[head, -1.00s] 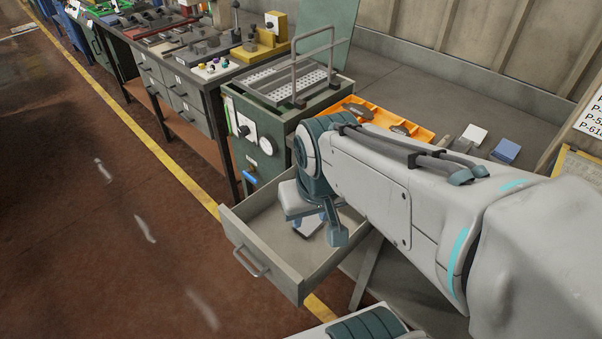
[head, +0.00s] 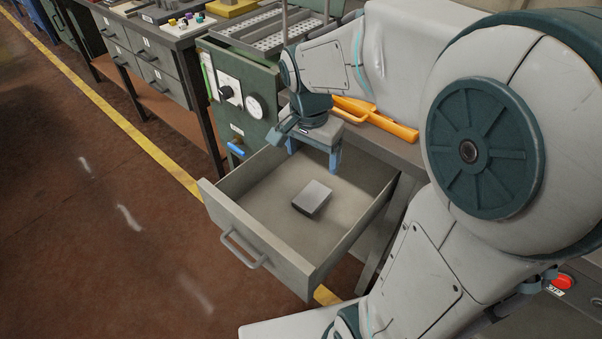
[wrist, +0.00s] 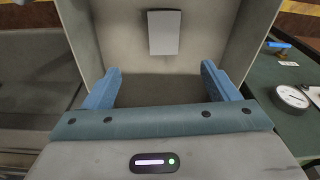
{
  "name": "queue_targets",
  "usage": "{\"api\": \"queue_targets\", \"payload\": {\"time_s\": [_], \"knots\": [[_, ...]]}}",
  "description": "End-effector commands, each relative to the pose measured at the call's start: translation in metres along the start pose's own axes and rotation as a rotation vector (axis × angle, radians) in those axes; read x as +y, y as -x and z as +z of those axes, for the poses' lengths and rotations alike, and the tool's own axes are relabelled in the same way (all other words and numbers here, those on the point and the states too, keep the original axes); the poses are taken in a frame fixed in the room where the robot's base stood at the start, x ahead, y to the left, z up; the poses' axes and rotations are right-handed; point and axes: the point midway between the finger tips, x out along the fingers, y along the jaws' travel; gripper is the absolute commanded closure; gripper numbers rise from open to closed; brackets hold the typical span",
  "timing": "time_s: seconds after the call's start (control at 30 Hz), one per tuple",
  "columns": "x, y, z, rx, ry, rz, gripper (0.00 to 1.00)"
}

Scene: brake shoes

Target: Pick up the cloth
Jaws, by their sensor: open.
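A small grey, flat, block-shaped item (head: 313,198) lies on the floor of the open drawer (head: 228,222). It may be the folded cloth; I see nothing else that looks like cloth. It also shows in the wrist view as a plain grey rectangle (wrist: 164,33), beyond the fingertips. My gripper (head: 314,158) is above the back part of the drawer, behind the item and apart from it. In the wrist view its two blue fingers (wrist: 160,74) are wide apart with nothing between them.
The drawer's raised walls surround the item. A green machine (head: 262,80) with a gauge and a blue handle stands behind and left of the drawer. Open floor lies to the left.

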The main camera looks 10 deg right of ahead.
Motion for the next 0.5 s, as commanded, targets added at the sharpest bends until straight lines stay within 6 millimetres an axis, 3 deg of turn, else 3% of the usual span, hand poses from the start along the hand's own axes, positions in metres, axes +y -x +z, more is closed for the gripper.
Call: {"api": "queue_targets", "payload": {"time_s": [0.03, 0.27, 0.5], "knots": [[-0.005, -0.016, -0.001, -0.001, -0.033, 0.009, 0.19], [-0.014, -0.035, -0.006, -0.001, -0.123, 0.029, 0.19], [-0.012, -0.079, -0.006, -0.003, -0.128, 0.032, 0.19]]}}
